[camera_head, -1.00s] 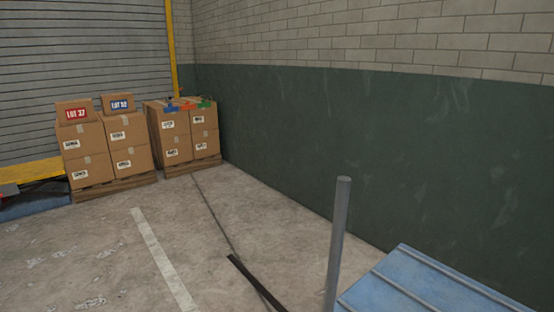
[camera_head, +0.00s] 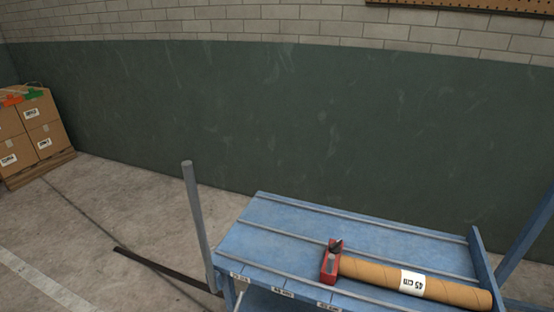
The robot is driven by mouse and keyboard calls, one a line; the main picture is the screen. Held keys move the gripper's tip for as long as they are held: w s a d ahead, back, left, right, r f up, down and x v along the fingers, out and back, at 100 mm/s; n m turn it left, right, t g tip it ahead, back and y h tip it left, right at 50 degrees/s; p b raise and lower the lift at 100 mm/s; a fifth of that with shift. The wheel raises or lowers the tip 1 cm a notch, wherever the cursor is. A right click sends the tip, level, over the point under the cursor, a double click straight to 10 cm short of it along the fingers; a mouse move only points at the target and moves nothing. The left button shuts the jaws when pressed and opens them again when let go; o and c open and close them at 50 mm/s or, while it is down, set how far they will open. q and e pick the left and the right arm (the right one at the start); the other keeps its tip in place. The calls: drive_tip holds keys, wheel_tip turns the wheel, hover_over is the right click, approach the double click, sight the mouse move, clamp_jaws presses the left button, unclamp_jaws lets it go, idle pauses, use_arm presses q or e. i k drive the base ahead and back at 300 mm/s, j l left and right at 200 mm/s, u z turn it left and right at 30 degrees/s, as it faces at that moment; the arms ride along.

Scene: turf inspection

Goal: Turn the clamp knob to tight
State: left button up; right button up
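A small red block-like fixture (camera_head: 326,272) with a dark piece on top (camera_head: 336,246) sits on the blue table (camera_head: 290,217), at the left end of a brown tube (camera_head: 370,271). It may be the clamp and its knob, but it is too small to tell, and the knob's setting cannot be read. The tube bears a white label (camera_head: 412,282) that seems to read "45". Neither of my grippers is in view.
A grey post (camera_head: 198,225) stands at the table's left corner. A dark strip (camera_head: 165,268) lies on the floor. Stacked cartons (camera_head: 28,130) on a pallet stand at far left. The green wall (camera_head: 270,110) runs behind the table. Floor at left is mostly clear.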

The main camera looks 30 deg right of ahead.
sight(335, 248)
drive_tip(key=z, duration=1.25)
